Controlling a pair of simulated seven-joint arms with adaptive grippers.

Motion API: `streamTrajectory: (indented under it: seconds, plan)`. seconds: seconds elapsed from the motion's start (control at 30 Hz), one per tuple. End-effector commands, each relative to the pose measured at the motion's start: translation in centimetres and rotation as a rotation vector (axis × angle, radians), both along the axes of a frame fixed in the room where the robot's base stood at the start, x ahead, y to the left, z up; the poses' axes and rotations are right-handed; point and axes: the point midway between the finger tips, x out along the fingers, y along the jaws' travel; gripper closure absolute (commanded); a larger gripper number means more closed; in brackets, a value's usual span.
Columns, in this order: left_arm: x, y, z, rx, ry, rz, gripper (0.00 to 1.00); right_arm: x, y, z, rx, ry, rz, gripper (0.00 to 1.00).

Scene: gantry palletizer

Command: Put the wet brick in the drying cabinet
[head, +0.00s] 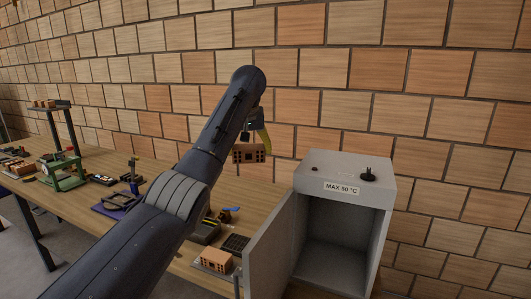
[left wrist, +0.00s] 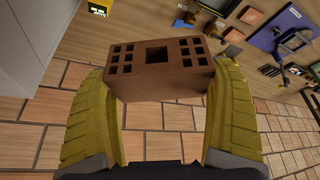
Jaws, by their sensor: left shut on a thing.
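A dark brown brick with square holes (head: 249,153) is held in my left gripper (head: 255,138), above the bench and left of the cabinet. In the left wrist view the brick (left wrist: 160,85) sits between the two yellow fingers (left wrist: 160,120), which touch its sides. The grey drying cabinet (head: 345,177), labelled MAX 50 °C, stands on the right. Its door (head: 269,246) is swung open to the left and its inside looks empty. My right gripper is in neither view.
A lighter orange brick (head: 216,260) lies on the bench (head: 262,196) near the open door. A dark grid tray (head: 235,244) and small tools lie beside it. A green device (head: 64,172) stands further left. A brick wall (head: 300,70) rises behind.

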Motion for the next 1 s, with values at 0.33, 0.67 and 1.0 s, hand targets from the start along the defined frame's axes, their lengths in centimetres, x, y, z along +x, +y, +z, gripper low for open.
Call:
streamTrajectory:
  seconds: [0.33,0.67,1.0]
  plan:
    - [-3.9,-0.9,2.8,0.005,-0.006,0.004,0.53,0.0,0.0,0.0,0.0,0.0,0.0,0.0]
    - [-8.9,-1.9,0.4,0.005,-0.004,-0.035,0.53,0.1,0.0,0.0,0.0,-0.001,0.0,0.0]
    - [-15.3,-1.0,-6.8,0.002,0.001,-0.085,0.53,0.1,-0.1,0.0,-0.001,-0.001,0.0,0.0]
